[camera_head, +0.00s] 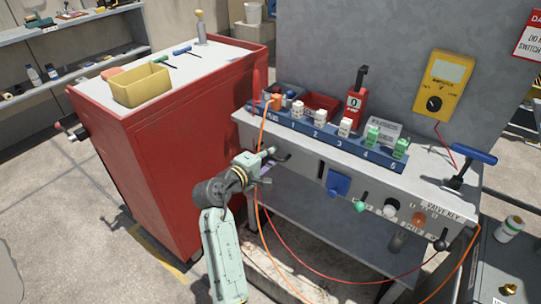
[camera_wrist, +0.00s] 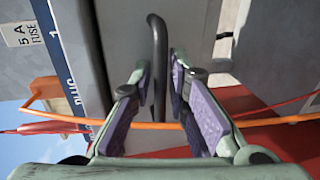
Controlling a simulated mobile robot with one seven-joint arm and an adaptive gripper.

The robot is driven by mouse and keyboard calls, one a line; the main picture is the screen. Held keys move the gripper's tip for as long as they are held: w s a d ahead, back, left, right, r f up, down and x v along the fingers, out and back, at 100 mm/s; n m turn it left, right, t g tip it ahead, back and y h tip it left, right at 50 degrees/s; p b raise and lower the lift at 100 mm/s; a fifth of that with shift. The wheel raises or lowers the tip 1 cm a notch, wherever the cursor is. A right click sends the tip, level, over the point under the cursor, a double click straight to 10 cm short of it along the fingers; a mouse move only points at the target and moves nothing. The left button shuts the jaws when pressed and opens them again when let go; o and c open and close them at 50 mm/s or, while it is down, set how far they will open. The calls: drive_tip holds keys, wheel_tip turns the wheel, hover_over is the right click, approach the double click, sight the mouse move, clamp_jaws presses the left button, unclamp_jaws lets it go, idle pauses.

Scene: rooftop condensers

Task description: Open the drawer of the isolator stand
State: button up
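The isolator stand (camera_head: 400,186) is a grey bench with a row of numbered blocks on top. At the left of its front is the drawer, with a dark bar handle (camera_head: 284,156); the drawer looks shut, though my gripper hides part of its front. My gripper (camera_head: 272,164) is at this handle. In the wrist view my gripper (camera_wrist: 160,70) is open, with its purple-padded fingers on either side of the dark handle (camera_wrist: 159,62). Gaps show beside the bar, so the fingers do not appear closed on it. Contact cannot be told.
An orange cable (camera_wrist: 165,125) crosses the wrist view by the fingers and hangs near my gripper in the head view (camera_head: 259,200). A red cabinet (camera_head: 165,165) stands close on the left. A yellow meter (camera_head: 443,85) and blue T-handle (camera_head: 469,156) are at right.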

clamp_jaws()
idle(0.4)
drive_tip(key=shift+s+a, duration=0.1)
drive_tip(key=f+p+v, duration=0.2)
drive_tip(key=f+v, duration=0.1)
drive_tip(key=v, duration=1.1)
drive_tip(key=shift+s+a+p, duration=0.2)
drive_tip(key=shift+s+p, duration=0.05)
drive_tip(key=shift+p, duration=0.15)
drive_tip(key=shift+r, duration=0.1)
drive_tip(key=shift+o, duration=0.4)
unclamp_jaws()
